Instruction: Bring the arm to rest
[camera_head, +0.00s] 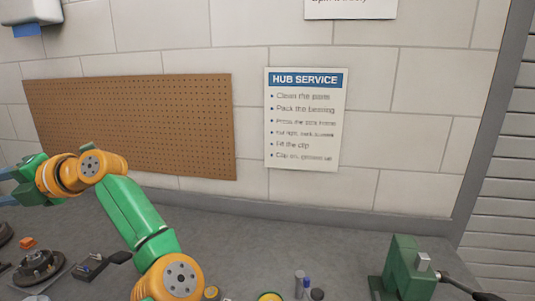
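One green and orange arm, which I take to be my left, rises from the bottom edge left of centre. It bends at an orange joint and points to the left edge. My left gripper (8,187) is cut off by that edge. Two grey-blue finger parts show there, one above the other with a gap between them, but their tips are out of view. I see nothing held in the visible part.
A grey bench (300,245) runs below a block wall with a brown pegboard (150,115) and a hub service sign (305,120). A dark hub part (38,268) lies left, a green vise-like device (405,268) right. Small cylinders (299,284) stand at front; mid-bench behind them is clear.

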